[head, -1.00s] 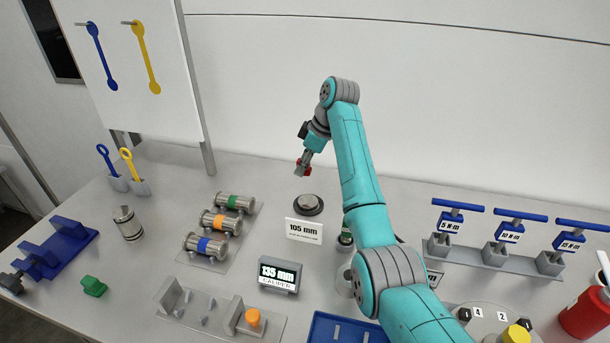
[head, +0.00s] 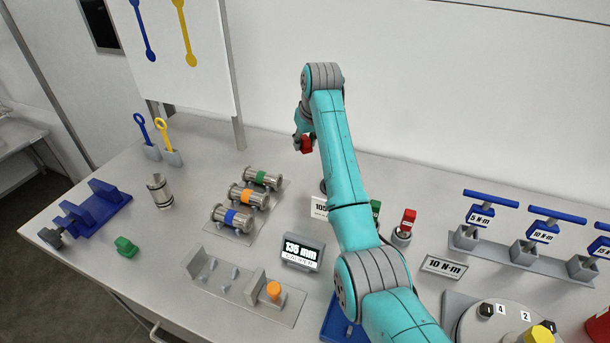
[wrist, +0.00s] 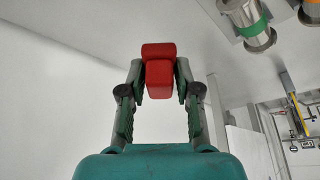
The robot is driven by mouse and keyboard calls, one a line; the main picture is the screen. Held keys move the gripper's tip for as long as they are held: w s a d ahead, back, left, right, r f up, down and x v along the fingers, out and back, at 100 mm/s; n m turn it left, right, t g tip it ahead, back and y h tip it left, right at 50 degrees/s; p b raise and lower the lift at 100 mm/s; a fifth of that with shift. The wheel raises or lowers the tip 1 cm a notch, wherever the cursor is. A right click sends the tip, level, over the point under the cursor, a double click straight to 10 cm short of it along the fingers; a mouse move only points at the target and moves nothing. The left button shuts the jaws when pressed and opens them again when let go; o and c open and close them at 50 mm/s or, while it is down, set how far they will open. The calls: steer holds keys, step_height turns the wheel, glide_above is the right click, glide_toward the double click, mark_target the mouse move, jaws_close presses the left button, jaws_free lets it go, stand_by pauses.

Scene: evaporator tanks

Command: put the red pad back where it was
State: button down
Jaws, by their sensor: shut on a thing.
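A red pad (head: 305,145) is held up in the air by my gripper (head: 303,138), above the back middle of the table. In the wrist view the red pad (wrist: 158,72) sits between the two fingertips of my gripper (wrist: 158,80), which are shut on it. The pad touches nothing else that I can see.
Three banded metal cylinders (head: 247,197) lie on a rack at left. A caliper display (head: 302,252) reads 135 mm. A green pad (head: 126,246) and blue fixture (head: 95,209) are farther left. Blue-handled torque tools (head: 545,232) stand at right. A sign (head: 320,206) is partly covered by my arm.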

mark_target(303, 174)
step_height(303, 174, down, 10)
steer(key=shift+r, duration=0.1)
stand_by(0.4)
steer(key=c, duration=0.8)
jaws_free()
steer(key=v, duration=1.2)
steer(key=shift+a, duration=0.1)
